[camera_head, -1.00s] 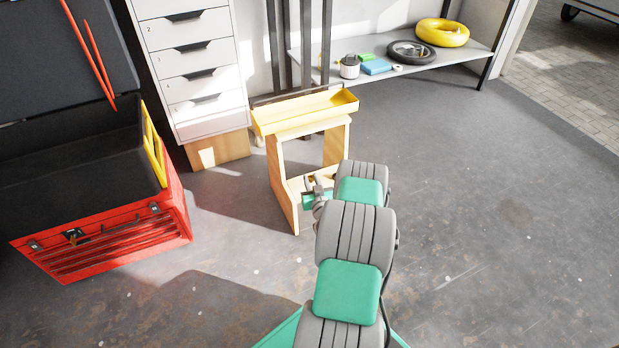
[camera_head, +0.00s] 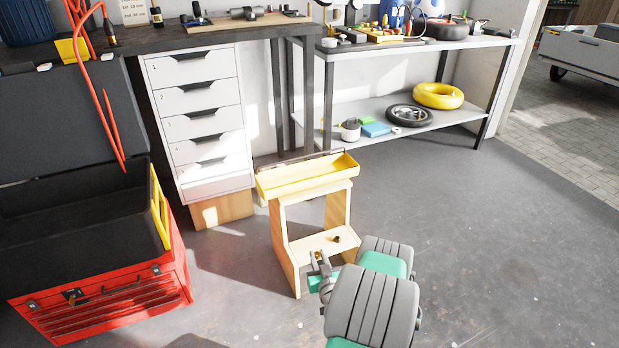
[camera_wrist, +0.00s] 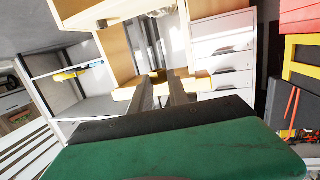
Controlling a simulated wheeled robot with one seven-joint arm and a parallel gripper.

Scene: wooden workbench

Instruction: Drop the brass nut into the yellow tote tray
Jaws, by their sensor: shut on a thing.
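The yellow tote tray (camera_head: 308,182) sits empty on top of a small wooden stand in the head view. My gripper (camera_head: 319,257) is low in front of the stand's lower shelf, below the tray. In the wrist view, my gripper's two dark fingers (camera_wrist: 160,78) reach toward the stand. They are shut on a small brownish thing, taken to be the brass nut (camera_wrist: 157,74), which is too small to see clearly. A small dark brown piece (camera_head: 336,239) shows over the stand's lower shelf, apart from the fingers in the picture.
The wooden stand (camera_head: 282,245) has side panels and a lower shelf close to my gripper. A white drawer unit (camera_head: 200,120) stands behind left, a red toolbox (camera_head: 110,290) at left, and a grey shelf rack (camera_head: 365,110) behind. The floor at right is clear.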

